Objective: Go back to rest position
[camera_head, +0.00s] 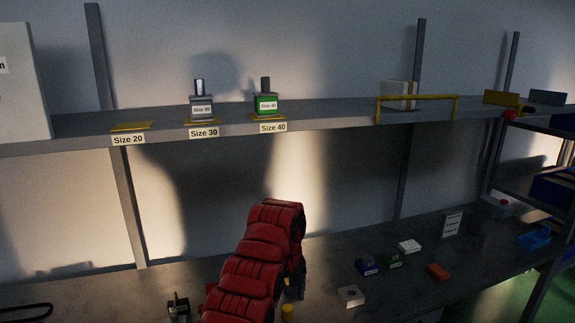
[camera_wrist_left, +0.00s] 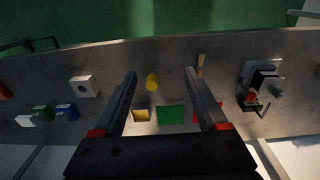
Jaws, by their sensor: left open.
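My left arm (camera_head: 262,255) is red and reaches over the workbench in the head view. My left gripper (camera_wrist_left: 160,73) is open in the left wrist view, with its two dark fingers apart and nothing held between them. A yellow cylinder (camera_wrist_left: 152,82) shows between the fingers on the bench below; whether they touch it I cannot tell. The cylinder (camera_head: 287,312) also shows at the bottom of the head view, beside the arm. In the head view the arm hides most of the gripper. My right gripper is in neither view.
The shelf (camera_head: 340,114) carries a grey Size 30 block (camera_head: 202,106) and a green Size 40 block (camera_head: 266,104); the Size 20 plate (camera_head: 131,127) is empty. Small blocks, including a white one with a hole (camera_head: 351,296), lie right of my arm. A press-like device (camera_wrist_left: 262,85) stands on the bench.

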